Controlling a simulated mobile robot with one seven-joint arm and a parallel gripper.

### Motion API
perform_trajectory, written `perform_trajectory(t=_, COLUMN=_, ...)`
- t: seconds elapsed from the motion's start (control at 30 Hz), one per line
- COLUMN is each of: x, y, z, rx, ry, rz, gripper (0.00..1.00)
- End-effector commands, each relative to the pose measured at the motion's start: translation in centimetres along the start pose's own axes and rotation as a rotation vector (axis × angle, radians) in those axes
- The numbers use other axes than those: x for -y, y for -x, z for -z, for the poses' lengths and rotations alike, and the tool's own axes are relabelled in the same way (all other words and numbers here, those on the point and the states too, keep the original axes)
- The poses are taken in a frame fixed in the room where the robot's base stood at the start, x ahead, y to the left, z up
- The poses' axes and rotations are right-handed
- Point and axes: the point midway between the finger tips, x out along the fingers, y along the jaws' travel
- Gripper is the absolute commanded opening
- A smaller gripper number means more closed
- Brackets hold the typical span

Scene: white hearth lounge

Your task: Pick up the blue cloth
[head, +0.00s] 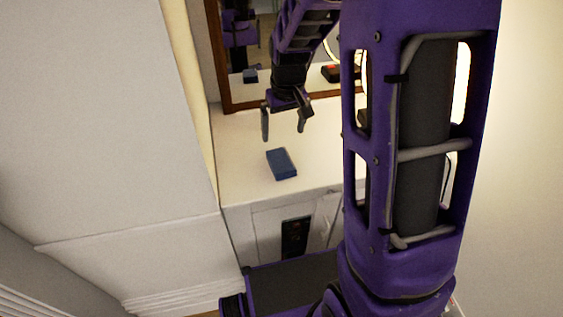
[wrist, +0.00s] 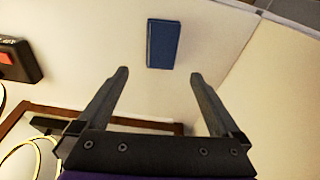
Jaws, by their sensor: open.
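The blue cloth (head: 281,164) looks like a small folded rectangular block. It lies flat on the white counter top (head: 240,140), near the front edge. My gripper (head: 286,135) is open and empty, above the counter and behind the cloth in the head view. In the wrist view the cloth (wrist: 163,43) lies beyond the tips of my gripper (wrist: 159,74), roughly centred between the two fingers and apart from them. Nothing hides the cloth in either view.
A brown-framed mirror (head: 226,70) stands at the back of the counter and reflects the cloth and my arm. A black device with a red switch (wrist: 18,60) is at the left in the wrist view. A white wall panel (head: 100,110) bounds the counter's left side.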

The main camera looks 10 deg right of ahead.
Motion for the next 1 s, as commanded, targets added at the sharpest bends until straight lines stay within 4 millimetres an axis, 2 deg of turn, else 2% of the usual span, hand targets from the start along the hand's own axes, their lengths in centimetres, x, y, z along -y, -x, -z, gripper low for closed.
perform_trajectory(t=0.03, x=0.0, y=-1.4, z=-0.2, rx=0.006, ry=0.0, rz=0.0, gripper=1.0)
perform_trajectory(t=0.1, x=0.0, y=-2.8, z=-0.2, rx=0.006, ry=-0.001, rz=0.0, gripper=1.0)
perform_trajectory(t=0.23, x=0.0, y=-4.9, z=-0.1, rx=0.004, ry=-0.002, rz=0.001, gripper=1.0)
perform_trajectory(t=0.47, x=0.0, y=-6.5, z=-0.1, rx=0.001, ry=-0.002, rz=0.0, gripper=1.0)
perform_trajectory(t=0.8, x=0.3, y=-10.9, z=-0.8, rx=0.001, ry=-0.003, rz=0.0, gripper=1.0)
perform_trajectory(t=1.0, x=0.3, y=-11.3, z=-0.8, rx=0.0, ry=-0.003, rz=0.0, gripper=1.0)
